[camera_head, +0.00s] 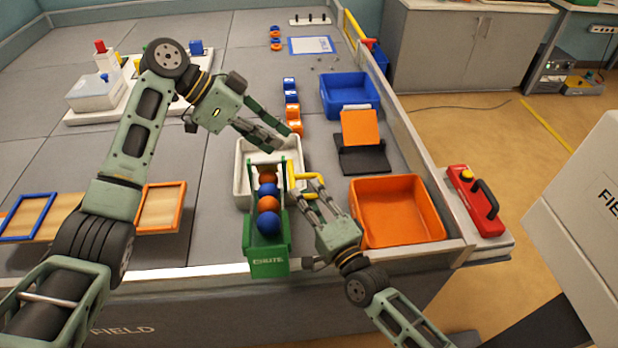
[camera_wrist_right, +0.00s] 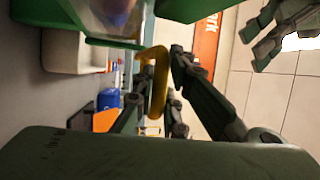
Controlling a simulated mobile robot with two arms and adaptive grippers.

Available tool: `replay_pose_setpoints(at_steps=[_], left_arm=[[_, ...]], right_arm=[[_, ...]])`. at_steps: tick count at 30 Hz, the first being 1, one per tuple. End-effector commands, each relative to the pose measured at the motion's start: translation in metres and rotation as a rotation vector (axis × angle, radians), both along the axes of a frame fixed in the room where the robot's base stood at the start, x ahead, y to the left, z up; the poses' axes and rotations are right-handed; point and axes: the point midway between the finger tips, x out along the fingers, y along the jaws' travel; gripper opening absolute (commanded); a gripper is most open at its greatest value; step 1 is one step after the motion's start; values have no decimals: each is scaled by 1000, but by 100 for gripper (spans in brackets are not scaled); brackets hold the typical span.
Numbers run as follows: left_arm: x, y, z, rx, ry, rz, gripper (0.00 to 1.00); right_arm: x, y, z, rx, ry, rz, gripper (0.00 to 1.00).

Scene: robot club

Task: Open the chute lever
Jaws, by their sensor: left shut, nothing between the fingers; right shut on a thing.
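The green chute (camera_head: 268,254) stands upright near the front of the field, holding a row of orange and blue balls. Its yellow lever (camera_head: 317,177) is a bent bar on the chute's right side; in the right wrist view it shows as a yellow loop (camera_wrist_right: 158,82). My right gripper (camera_head: 313,192) is shut on the lever, with its fingers partly hiding it. My left gripper (camera_head: 277,138) is shut and empty, above and behind the chute. Its fingers also show at the upper right of the wrist view.
A white tray (camera_head: 239,192) lies behind the chute. An orange bin (camera_head: 398,238) is right of my right gripper, with a blue bin (camera_head: 348,112) farther back. A raised wall (camera_head: 436,183) edges the field. Open floor tiles lie left of the chute.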

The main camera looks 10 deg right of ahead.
Motion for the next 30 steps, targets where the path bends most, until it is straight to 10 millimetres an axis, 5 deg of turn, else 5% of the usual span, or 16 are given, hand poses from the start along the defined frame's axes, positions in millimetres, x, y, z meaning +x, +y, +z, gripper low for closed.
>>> replay_pose_setpoints(at_steps=[7, 21, 30], left_arm=[[-17, -12, 1, -3, 33, -59, 0], [-27, -76, -65, -3, 33, -55, 0], [-32, -74, -97, -3, 28, -54, 0]], right_arm=[[1, -1, 1, -3, -3, -2, 0], [1, -1, 1, -3, -2, -2, 0], [1, -1, 1, -3, -2, -2, 0]])
